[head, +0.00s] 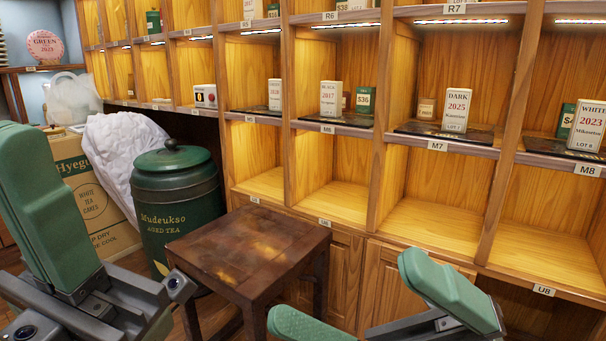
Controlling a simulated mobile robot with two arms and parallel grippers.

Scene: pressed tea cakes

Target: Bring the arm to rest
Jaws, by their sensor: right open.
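My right gripper (350,291) is at the bottom right of the head view. Its two green fingers stand wide apart, with nothing seen between them. It is in front of the shelf wall and to the right of a small dark wooden table (250,246), in the air as far as I can see. My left gripper (45,215) is at the left edge, close to the camera. One large green finger and grey metal parts show; its other finger is not seen, so its opening is unclear.
Wooden shelving (440,205) with labelled compartments and boxed tea spans the back. A green tea canister (178,205) stands left of the table. A cardboard box (95,195) and a white cloth (118,160) are behind my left gripper. The tabletop is bare.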

